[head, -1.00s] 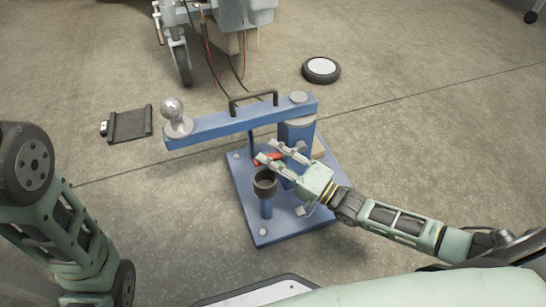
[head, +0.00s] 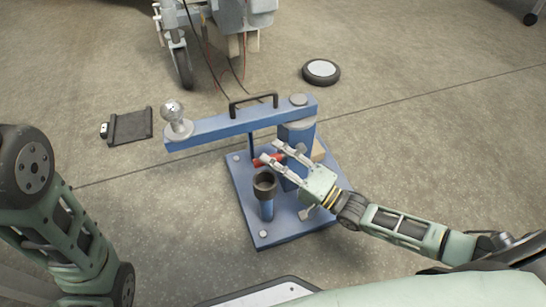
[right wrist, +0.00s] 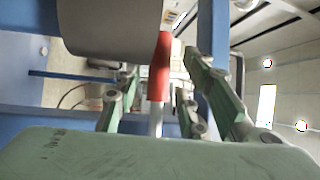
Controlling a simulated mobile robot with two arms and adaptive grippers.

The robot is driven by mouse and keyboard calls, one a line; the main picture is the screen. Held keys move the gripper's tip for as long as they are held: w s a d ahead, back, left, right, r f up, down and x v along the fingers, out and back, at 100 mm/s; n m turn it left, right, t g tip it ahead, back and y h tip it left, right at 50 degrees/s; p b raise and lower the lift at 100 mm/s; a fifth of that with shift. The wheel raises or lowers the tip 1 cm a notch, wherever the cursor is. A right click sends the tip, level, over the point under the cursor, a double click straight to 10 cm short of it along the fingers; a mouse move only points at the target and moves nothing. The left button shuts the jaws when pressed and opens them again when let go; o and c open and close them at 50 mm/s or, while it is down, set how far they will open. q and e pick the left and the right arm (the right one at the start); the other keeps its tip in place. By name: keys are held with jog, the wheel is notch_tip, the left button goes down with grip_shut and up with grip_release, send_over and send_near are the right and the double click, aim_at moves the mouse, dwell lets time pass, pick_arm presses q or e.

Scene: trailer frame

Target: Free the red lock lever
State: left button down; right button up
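The red lock lever (head: 268,160) sticks out from the blue post (head: 298,140) of the stand, under the swing arm (head: 225,125). In the right wrist view the lever (right wrist: 160,68) shows a red grip on a pale rod, standing between my two fingers. My right gripper (head: 272,151) is open at the lever, its fingers apart on either side; I see gaps between the fingers and the grip in the right wrist view (right wrist: 150,105). My left arm is at the left edge of the head view, and its gripper is out of view.
The stand's blue base plate (head: 285,228) carries a short post with a black cup (head: 265,184). A ball hitch (head: 175,115) and black handle (head: 253,101) top the swing arm. A loose wheel (head: 321,71) and a black mat-like item (head: 130,126) lie on the floor.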

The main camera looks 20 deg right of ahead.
jog(key=v, duration=1.1)
